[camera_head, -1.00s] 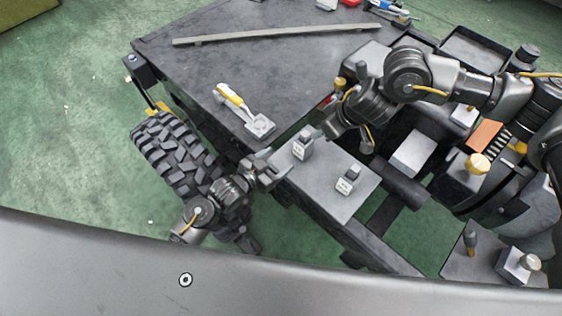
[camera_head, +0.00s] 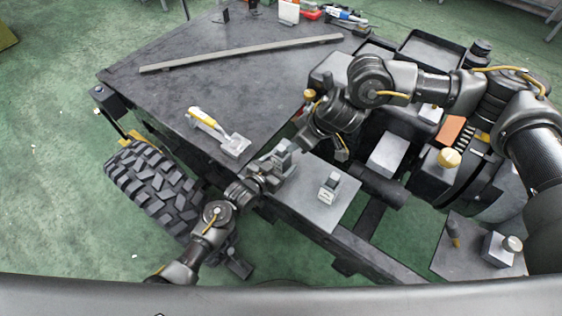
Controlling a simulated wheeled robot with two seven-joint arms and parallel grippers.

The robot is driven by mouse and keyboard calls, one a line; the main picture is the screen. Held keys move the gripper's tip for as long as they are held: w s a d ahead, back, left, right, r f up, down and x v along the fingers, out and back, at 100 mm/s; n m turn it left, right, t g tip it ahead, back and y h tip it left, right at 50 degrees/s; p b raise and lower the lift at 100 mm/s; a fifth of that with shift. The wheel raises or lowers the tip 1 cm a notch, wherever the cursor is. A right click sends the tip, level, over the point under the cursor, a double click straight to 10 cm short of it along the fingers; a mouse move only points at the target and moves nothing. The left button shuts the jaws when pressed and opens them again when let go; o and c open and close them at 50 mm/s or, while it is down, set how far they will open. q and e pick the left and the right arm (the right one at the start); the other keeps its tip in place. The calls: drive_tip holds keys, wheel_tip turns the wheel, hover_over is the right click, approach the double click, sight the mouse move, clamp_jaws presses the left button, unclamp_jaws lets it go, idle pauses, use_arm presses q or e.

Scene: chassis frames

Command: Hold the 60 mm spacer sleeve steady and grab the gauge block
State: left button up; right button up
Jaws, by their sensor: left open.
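Two small grey pieces with white labels stand on a light grey plate (camera_head: 305,207). One labelled piece (camera_head: 283,154) is at the plate's back left corner, the other labelled piece (camera_head: 328,188) nearer its middle. The labels are too small to read, so I cannot tell which is the sleeve and which the gauge block. My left gripper (camera_head: 274,166) is open beside the back left piece, its fingers partly overlapping it; contact is unclear. My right gripper (camera_head: 301,140) points down just behind that same piece. Its fingers are too dark and small to read.
A yellow-and-white handled tool (camera_head: 203,118) lies on the dark table near its front edge. A long bar (camera_head: 240,54) lies across the table. A big tyre (camera_head: 158,187) is at left.

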use_arm(q)
drive_tip(key=shift+w+d+f, duration=0.2)
drive_tip(key=shift+w+d, duration=0.1)
drive_tip(key=shift+w, duration=0.1)
drive_tip(key=c, duration=1.1)
drive_tip(key=shift+c, duration=0.2)
use_arm(e)
drive_tip(key=shift+o, duration=0.3)
